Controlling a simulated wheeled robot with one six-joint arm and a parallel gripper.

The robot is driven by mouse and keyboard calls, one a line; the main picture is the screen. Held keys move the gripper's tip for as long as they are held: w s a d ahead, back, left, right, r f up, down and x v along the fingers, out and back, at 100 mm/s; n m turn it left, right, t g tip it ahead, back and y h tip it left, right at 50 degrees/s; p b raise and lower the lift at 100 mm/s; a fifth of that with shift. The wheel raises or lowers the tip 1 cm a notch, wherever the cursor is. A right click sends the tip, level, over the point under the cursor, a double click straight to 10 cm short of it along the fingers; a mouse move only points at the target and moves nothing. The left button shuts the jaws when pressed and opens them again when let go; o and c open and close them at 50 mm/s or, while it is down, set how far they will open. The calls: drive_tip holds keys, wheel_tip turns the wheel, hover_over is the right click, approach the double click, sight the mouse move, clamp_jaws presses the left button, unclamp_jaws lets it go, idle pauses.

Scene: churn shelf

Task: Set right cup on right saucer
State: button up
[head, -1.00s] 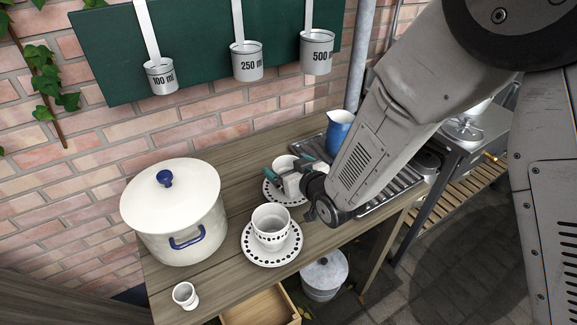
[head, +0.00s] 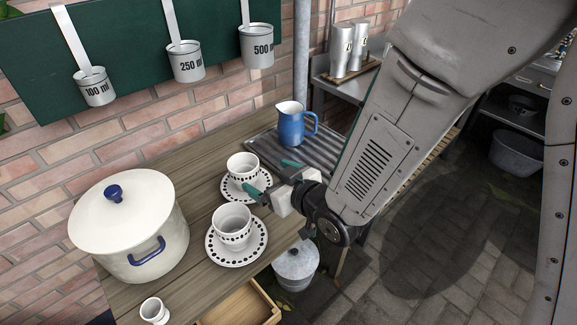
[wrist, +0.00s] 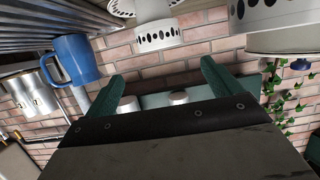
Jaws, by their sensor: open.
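The right cup (head: 242,167), white with dark dots, stands upright on the right saucer (head: 228,190), a white plate with a dotted rim. My gripper (head: 272,180) is open, at the right of this cup in the head view; one finger overlaps the saucer's edge there. In the wrist view, the open fingers (wrist: 162,85) show nothing between them but background, and a dotted cup (wrist: 158,37) is beyond them at the top. The other cup (head: 231,218) stands on the other saucer (head: 235,260), nearer in the head view.
A lidded white pot (head: 130,235) stands at left with a small cup (head: 154,310) before it. A blue jug (head: 291,128) stands on the ridged drainboard (head: 340,152). Measuring cups (head: 187,62) hang behind. A grey lidded bucket (head: 295,265) is below the bench.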

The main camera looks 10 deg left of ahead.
drive_tip(key=shift+d, duration=0.1)
drive_tip(key=w+d+r+m+g+h, duration=0.15)
drive_tip(key=d+r+h, duration=0.25)
drive_tip(key=d, duration=0.6)
drive_tip(key=w+d+r+m+h, duration=0.2)
drive_tip(key=d+r+m+h, duration=0.15)
drive_tip(key=d, duration=0.75)
drive_tip(key=s+d+r+m+g+h, duration=0.2)
drive_tip(key=s+d, duration=0.5)
drive_tip(key=s, duration=0.4)
drive_tip(key=s+d+r+m+g+h, duration=0.1)
drive_tip(key=s+d+r+m+g, duration=0.1)
drive_tip(key=s+d+r+g, duration=0.2)
drive_tip(key=s+d+r, duration=0.3)
drive_tip(key=s+d, duration=0.1)
drive_tip(key=s, duration=0.3)
drive_tip(key=shift+s+d+m+g+h, duration=0.15)
drive_tip(key=shift+d+m+g+h, duration=0.1)
drive_tip(key=shift+m+g+h, duration=0.15)
drive_tip(key=shift+r, duration=0.1)
